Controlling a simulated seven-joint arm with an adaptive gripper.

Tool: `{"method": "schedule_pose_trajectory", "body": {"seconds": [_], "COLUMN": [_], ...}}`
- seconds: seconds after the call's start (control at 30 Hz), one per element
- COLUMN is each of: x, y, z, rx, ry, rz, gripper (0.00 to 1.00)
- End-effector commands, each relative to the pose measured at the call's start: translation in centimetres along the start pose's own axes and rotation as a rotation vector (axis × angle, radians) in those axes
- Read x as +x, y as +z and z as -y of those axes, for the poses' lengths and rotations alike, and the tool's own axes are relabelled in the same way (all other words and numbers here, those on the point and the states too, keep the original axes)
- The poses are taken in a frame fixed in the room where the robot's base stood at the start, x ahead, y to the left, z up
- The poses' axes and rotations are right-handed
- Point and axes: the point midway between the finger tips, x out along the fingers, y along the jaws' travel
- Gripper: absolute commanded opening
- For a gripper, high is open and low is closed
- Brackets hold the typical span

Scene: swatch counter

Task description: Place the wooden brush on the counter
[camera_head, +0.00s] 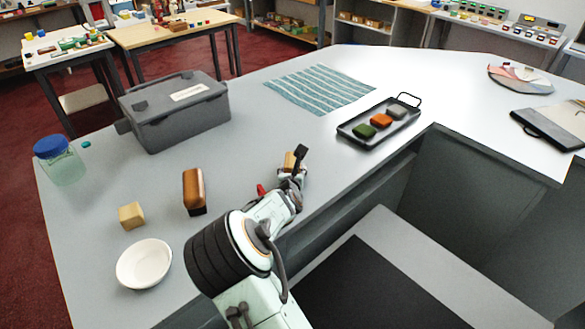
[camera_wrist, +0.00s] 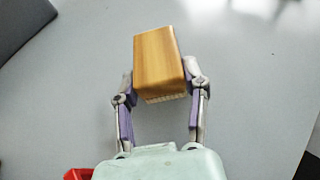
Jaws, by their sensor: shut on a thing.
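The wooden brush (camera_wrist: 157,55) is a light-brown wooden block with a pale bristle edge, held between the fingers of my gripper (camera_wrist: 160,92) in the wrist view. In the head view the brush (camera_head: 290,161) shows small and partly hidden behind my gripper (camera_head: 293,172), over the near edge side of the grey counter (camera_head: 240,150). The fingers are shut on its sides. I cannot tell whether the brush touches the counter or is a little above it.
Behind are a striped cloth (camera_head: 318,88) and a black tray (camera_head: 357,139). Counter around the brush is clear.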

Motion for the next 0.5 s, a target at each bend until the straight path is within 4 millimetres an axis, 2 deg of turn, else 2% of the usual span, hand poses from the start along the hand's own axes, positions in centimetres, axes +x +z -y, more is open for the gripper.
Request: {"method": "schedule_pose_trajectory", "body": {"seconds": [0.17, 0.2, 0.27, 0.5], "x": [0.04, 0.06, 0.05, 0.04], "y": [-0.12, -0.15, -0.13, -0.12], "z": [0.01, 0.00, 0.00, 0.00], "rx": [-0.001, 0.000, 0.000, 0.000], "ry": [0.000, 0.000, 0.000, 0.000], "rz": [0.000, 0.000, 0.000, 0.000], "gripper": [0.07, 0.51, 0.70, 0.71]}}
